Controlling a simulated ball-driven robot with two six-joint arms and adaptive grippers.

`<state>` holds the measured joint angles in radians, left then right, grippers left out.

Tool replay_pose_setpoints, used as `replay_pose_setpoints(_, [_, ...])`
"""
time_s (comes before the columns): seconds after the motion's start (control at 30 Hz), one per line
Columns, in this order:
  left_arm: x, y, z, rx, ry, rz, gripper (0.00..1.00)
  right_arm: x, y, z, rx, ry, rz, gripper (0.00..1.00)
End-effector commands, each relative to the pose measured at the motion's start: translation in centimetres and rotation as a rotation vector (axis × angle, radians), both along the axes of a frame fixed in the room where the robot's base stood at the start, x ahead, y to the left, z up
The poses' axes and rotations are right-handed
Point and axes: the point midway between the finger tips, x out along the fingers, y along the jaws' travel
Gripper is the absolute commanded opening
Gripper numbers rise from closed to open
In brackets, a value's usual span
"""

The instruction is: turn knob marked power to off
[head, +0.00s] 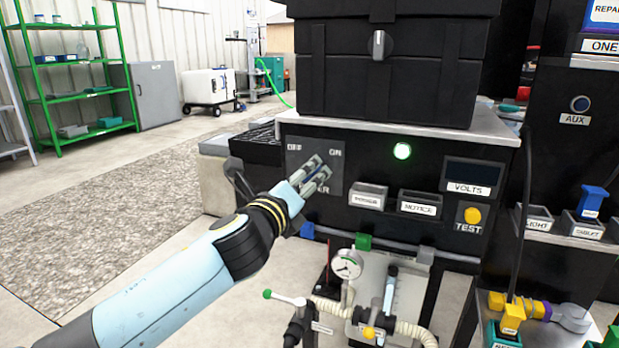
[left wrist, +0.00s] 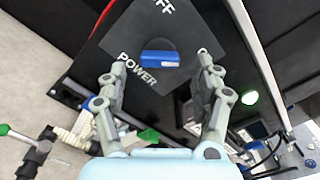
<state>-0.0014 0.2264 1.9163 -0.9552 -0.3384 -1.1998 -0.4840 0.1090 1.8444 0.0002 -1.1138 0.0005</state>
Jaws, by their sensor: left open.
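The power knob (left wrist: 158,58) is a blue bar with a pale strip along its lower edge, on a dark panel plate (head: 328,160) lettered OFF at left and ON at right. In the left wrist view it lies crosswise, above the word POWER. My left gripper (head: 316,174) is in front of the plate and hides most of the knob in the head view. In the left wrist view its open fingers (left wrist: 162,76) stand on either side of the knob, with gaps between. I cannot tell how far the fingertips are from the plate. My right gripper is not in view.
A green lamp (head: 402,151) glows right of the plate. A VOLTS display (head: 473,175) and yellow TEST button (head: 472,215) are farther right. Labelled trays (head: 420,205) jut out below the lamp. A gauge (head: 347,264) and hoses stand below. The floor at left is open.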

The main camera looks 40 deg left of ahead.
Motion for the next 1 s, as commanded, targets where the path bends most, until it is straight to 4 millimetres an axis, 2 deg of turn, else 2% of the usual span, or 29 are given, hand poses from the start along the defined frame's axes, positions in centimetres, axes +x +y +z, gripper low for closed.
replay_pose_setpoints(0.1, [1.8,0.4,-0.1,-0.001,-0.001,-0.001,0.67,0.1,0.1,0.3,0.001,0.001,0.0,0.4])
replay_pose_setpoints(0.2, [2.6,0.6,-0.1,-0.001,0.0,0.0,0.67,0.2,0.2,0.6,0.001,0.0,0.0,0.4])
replay_pose_setpoints(0.53, [3.0,0.7,-0.1,-0.001,0.001,0.0,0.67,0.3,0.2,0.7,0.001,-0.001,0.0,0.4])
replay_pose_setpoints(0.9, [2.9,0.7,-0.1,-0.001,0.001,0.0,0.2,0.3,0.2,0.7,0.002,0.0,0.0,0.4])
replay_pose_setpoints(0.97, [2.9,0.7,-0.1,-0.001,0.001,0.0,0.12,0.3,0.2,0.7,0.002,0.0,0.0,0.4])
replay_pose_setpoints(1.0, [2.9,0.7,-0.1,-0.001,0.001,0.0,0.12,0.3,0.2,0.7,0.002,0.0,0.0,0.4])
